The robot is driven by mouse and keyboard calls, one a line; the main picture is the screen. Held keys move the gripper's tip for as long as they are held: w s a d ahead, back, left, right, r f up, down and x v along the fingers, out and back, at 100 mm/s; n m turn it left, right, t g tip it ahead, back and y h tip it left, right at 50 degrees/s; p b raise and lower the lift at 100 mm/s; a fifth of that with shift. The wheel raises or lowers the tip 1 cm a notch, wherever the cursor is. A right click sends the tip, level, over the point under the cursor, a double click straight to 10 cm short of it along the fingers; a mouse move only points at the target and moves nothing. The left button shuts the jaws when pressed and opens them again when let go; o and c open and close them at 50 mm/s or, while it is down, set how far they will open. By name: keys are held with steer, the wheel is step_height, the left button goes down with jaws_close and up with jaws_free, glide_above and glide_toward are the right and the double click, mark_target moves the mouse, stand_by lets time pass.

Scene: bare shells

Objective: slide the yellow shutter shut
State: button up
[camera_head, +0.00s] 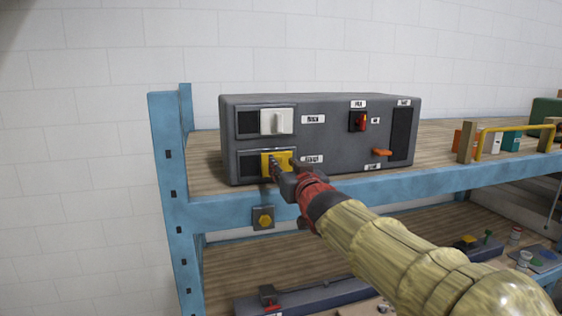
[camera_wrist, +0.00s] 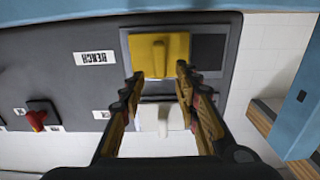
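The yellow shutter (camera_head: 282,156) sits at the right side of the lower window on the front of a grey box (camera_head: 340,140); the window's left part is a dark opening (camera_head: 249,165). In the wrist view, turned over, the yellow shutter (camera_wrist: 160,55) is ahead of the fingers and the dark opening (camera_wrist: 208,48) is to its right. My gripper (camera_head: 280,168) is in front of the shutter and partly hides it. In the wrist view my gripper (camera_wrist: 158,76) has its two fingers apart with nothing clearly held between them. Whether they touch the shutter, I cannot tell.
A white shutter (camera_head: 277,121) is in the window above. A red switch (camera_head: 362,122) and an orange lever (camera_head: 381,152) are to the right on the box. The blue shelf edge (camera_head: 350,190) runs below, with a yellow button (camera_head: 264,220) on it.

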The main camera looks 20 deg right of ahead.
steer(key=shift+w, duration=1.25)
steer(key=shift+c, duration=1)
jaws_close()
